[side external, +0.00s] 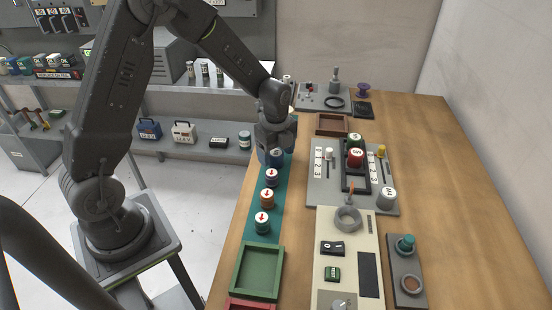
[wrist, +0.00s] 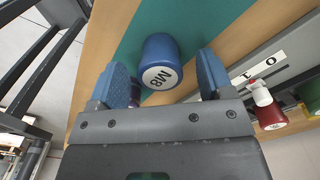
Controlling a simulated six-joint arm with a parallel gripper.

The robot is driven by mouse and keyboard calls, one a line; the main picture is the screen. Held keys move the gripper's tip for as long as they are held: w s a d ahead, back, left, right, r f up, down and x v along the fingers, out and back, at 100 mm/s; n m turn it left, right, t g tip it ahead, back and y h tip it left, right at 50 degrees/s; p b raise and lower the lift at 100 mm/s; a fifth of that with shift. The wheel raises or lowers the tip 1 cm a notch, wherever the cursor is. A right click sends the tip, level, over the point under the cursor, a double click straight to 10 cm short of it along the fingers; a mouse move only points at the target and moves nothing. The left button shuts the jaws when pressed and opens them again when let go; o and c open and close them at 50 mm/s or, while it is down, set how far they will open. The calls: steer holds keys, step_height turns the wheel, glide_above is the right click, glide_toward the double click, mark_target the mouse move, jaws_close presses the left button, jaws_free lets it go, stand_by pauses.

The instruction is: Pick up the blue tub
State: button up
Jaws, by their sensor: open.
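The blue tub (wrist: 158,50), with a white lid marked M8, stands on the teal strip in the wrist view. My gripper (wrist: 163,62) is open, with one blue-padded finger on each side of the tub in that view. A gap shows between the tub and each finger. In the side external view the blue tub (side external: 276,158) is at the far end of the tub row, partly hidden by my gripper (side external: 275,146), which is right over it. I cannot tell whether they touch.
A purple-blue tub (side external: 272,177), an orange tub (side external: 267,198) and a teal tub (side external: 263,222) stand nearer on the teal strip. A grey panel (side external: 385,205) with red and green tubs is to the right.

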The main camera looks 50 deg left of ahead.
step_height(320, 180, down, 2)
steer(key=shift+f, duration=0.1)
steer(key=c, duration=1.1)
